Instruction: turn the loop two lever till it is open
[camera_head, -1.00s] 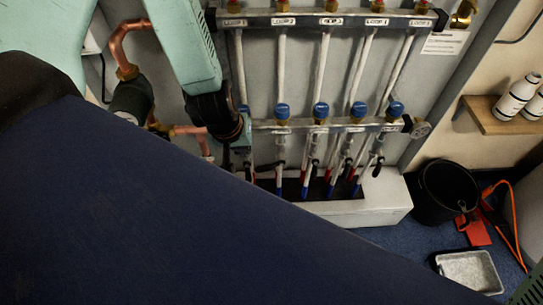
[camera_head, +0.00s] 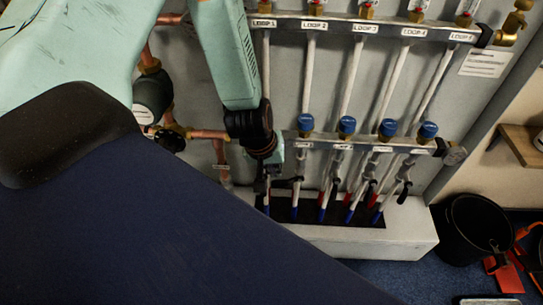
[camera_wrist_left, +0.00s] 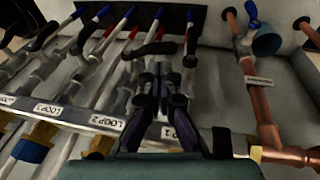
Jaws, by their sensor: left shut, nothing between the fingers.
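The loop two lever (camera_wrist_left: 152,48) is a black handle in the left wrist view, lying crosswise to its pipe with its free end to the right. In the head view it is small and dark (camera_head: 287,183), beside my left gripper. My left gripper (camera_wrist_left: 164,72) is shut and empty, its dark fingertips just below the lever's free end; I cannot tell if they touch. In the head view the gripper (camera_head: 264,186) is partly hidden by its own wrist. The LOOP 2 label (camera_wrist_left: 106,121) is on the lower manifold bar. My right gripper is not in view.
The loop one lever (camera_wrist_left: 190,48) is close on the right, roughly along its pipe. The loop three lever (camera_wrist_left: 88,33) is to the left. Copper pipes (camera_wrist_left: 259,105) stand on the right. A black bucket (camera_head: 475,228) is on the floor at the right.

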